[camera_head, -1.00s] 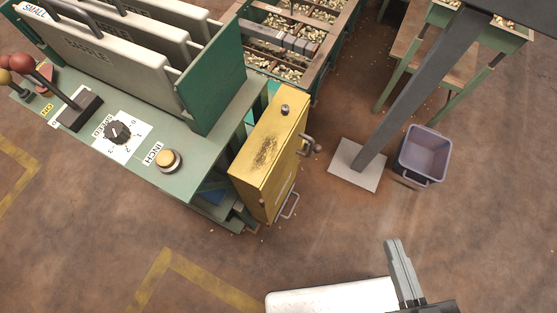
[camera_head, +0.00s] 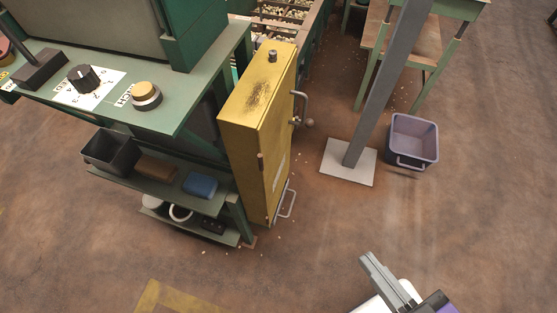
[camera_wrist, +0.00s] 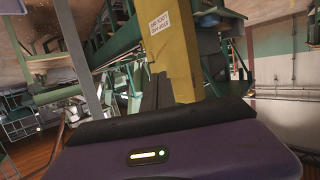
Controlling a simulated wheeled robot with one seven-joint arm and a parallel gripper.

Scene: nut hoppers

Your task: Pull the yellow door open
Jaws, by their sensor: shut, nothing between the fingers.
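The yellow door (camera_head: 262,150) is the front of a tall narrow yellow box at the end of the green machine. It looks shut. A grey bar handle (camera_head: 293,108) stands out near its top right, with a knob beside it. Another grey handle (camera_head: 287,202) is near its bottom. My gripper (camera_head: 367,260) is shut and empty at the bottom of the head view, to the right of the box and apart from it. In the wrist view, a yellow surface (camera_wrist: 183,60) with a white label shows beyond my dark fingers (camera_wrist: 157,90).
A grey post on a pale base plate (camera_head: 348,165) stands right of the box, with a purple-grey bin (camera_head: 414,140) beside it. Open shelves (camera_head: 160,180) with small items are under the green machine top at left. The floor between gripper and box looks clear.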

